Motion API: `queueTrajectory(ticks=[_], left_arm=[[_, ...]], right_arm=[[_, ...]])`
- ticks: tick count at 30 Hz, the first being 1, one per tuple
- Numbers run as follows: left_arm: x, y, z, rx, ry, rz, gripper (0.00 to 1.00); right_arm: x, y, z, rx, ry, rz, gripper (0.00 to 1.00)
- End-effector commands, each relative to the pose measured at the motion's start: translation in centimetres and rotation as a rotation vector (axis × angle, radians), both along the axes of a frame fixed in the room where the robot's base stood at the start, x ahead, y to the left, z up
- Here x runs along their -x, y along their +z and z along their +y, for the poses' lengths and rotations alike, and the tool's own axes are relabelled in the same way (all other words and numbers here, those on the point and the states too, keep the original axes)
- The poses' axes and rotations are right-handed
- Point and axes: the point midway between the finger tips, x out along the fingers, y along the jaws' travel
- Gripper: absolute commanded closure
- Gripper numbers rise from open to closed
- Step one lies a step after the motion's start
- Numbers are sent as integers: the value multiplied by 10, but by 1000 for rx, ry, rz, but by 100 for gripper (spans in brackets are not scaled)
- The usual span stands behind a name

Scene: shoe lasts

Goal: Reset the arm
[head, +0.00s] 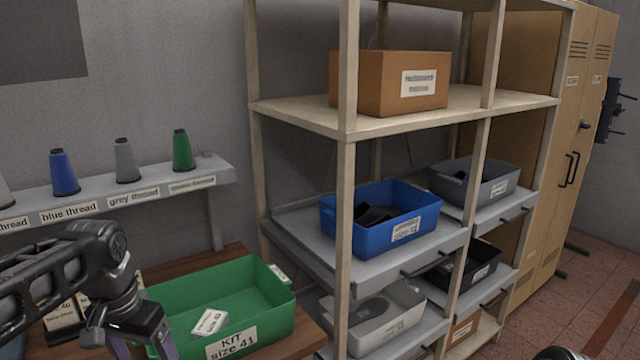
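My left arm comes in from the left. Its gripper (140,346) points down at the bottom edge, beside the left end of the green tub (268,309). Its two purple-tinged fingers stand apart with nothing seen between them; their tips are cut off by the frame. The green tub is labelled "KIT size 41" and stands on a brown wooden table (228,259). A small white labelled item (210,322) lies in it.
A wooden rack (346,200) holds a brown box (385,85), a blue bin (375,222) with dark contents, and grey (475,183), black (463,268) and white (372,318) bins. Thread cones stand on a wall ledge (110,195). A tan cabinet (570,150) stands right. Dark labelled items (62,322) lie behind my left arm.

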Motion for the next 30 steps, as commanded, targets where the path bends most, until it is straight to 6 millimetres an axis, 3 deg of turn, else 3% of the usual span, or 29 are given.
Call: queueTrajectory(ticks=[7, 11, 14, 17, 19, 23, 27, 30], left_arm=[[-39, -12, -18, 44, 13, -162, 18], [-65, -35, -39, 88, 18, -245, 18], [-83, -67, -62, 135, 27, -297, 18], [-94, -119, -96, 200, 48, -332, 18], [-92, -169, -123, 252, 78, -341, 18], [-55, -261, -168, 326, 154, -309, 18], [17, -342, -202, 359, 226, -210, 18], [76, -380, -220, 364, 251, -108, 18]], right_arm=[[0, 0, 0, 0, 0, 0, 64], [0, 0, 0, 0, 0, 0, 64], [0, -1, 0, 0, 0, 0, 64], [0, -1, 0, 0, 0, 0, 64], [0, -1, 0, 0, 0, 0, 64], [0, 0, 0, 0, 0, 0, 64], [0, 0, 0, 0, 0, 0, 64], [0, 0, 0, 0, 0, 0, 64]])
